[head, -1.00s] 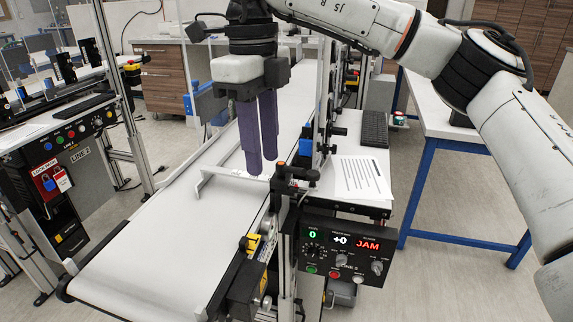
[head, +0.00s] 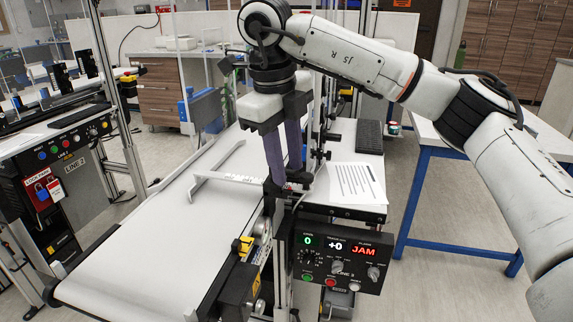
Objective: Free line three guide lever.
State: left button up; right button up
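Line three's guide is a white angled bar (head: 216,175) lying across the white belt (head: 150,232). Its right end runs to a dark clamp and lever assembly (head: 301,177) at the belt's right edge. My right gripper (head: 284,180) points down over that edge, its two purple fingers apart with a gap between them. The fingertips are at the assembly and hide part of it, including the orange-topped piece. I cannot tell whether they touch the lever. The control panel (head: 337,258) below shows a green 0, +0 and a red JAM. My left gripper is out of view.
A paper sheet (head: 355,183) and a black keyboard (head: 370,137) lie on the side shelf right of the belt. Upright rails stand close behind the gripper. Line 2's console (head: 62,150) is at left. A blue-framed table (head: 424,142) stands at right.

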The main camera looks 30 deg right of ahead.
grip_shut()
jog(key=shift+d+n, duration=0.1)
jog(key=shift+n, duration=0.3)
jog(key=shift+w+d+n+t+p, duration=0.15)
jog(key=shift+d+n+t+p, duration=0.2)
jog(key=shift+n, duration=0.85)
jog(key=shift+w+d+n+y+p, duration=0.15)
jog(key=shift+d+n+y+p, duration=0.05)
jog(key=shift+n, duration=0.55)
jog(key=shift+w+d+n+y+p, duration=0.1)
jog(key=shift+d+n+y+p, duration=0.1)
jog(key=shift+n, duration=0.55)
grip_release()
